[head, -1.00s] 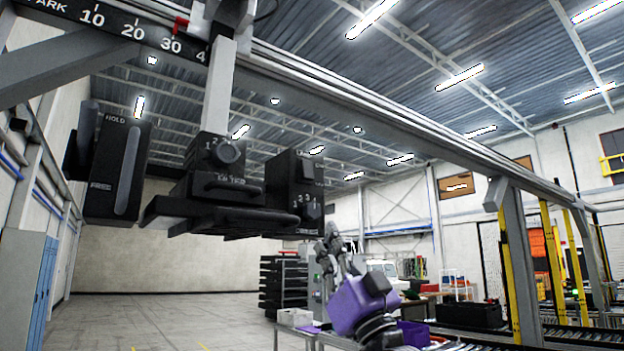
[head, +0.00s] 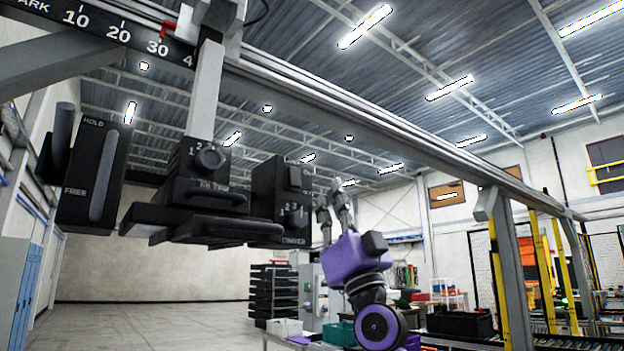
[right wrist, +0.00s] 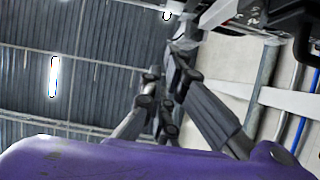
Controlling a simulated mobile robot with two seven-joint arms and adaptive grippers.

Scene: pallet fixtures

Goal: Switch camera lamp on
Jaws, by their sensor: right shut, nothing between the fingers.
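A black camera box (head: 266,205) hangs at the right end of the unit under the overhead rail. Its right face carries a raised rocker switch (head: 294,177) near the top and a numbered dial (head: 293,213) below. Small white lettering is beside the rocker, too small to read fully. I cannot tell whether a lamp is lit. My right gripper (head: 332,197), on a purple wrist, points up just right of the box, its fingers shut and empty, seemingly apart from it. In the right wrist view the gripper (right wrist: 172,88) shows beneath dark lettered housing (right wrist: 290,20). My left gripper is out of view.
A filter block (head: 208,192) with a dial and a handle hangs left of the box. A HOLD/FREE lever panel (head: 92,180) is farther left. The scaled rail (head: 330,110) runs overhead. Carts and shelves stand below; open floor is at lower left.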

